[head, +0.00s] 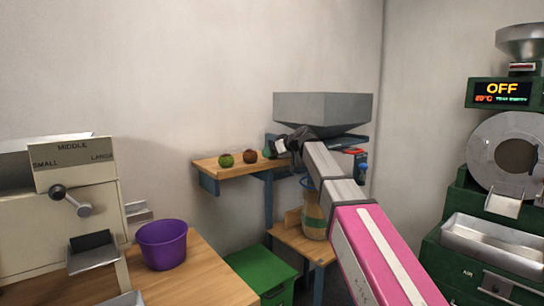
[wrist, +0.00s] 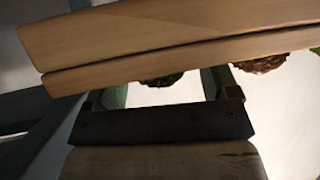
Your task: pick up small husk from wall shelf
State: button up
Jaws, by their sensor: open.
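In the head view the wall shelf (head: 215,170) carries a green husk (head: 226,160) at left, a brown husk (head: 250,156) in the middle and a green husk (head: 268,151) at right, close to my gripper (head: 275,146). In the wrist view, which appears upside down, the shelf plank (wrist: 180,45) crosses the top. A dark green husk (wrist: 161,80) shows between the spread fingers of my gripper (wrist: 162,88). The brown husk (wrist: 262,64) lies right of them. The plank hides the fingertips and much of the husks. My gripper is open; no contact is visible.
A grey hopper (head: 322,108) stands just right of the shelf. Blue brackets (head: 269,200) support the shelf. A purple bucket (head: 162,244) and a cream sorting machine (head: 75,205) are at left. A green machine (head: 500,225) is at right.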

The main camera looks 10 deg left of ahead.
jog(key=shift+w+a+f, duration=0.2)
jog(key=shift+a, duration=0.15)
jog(key=c, duration=1)
jog(key=shift+r, duration=0.1)
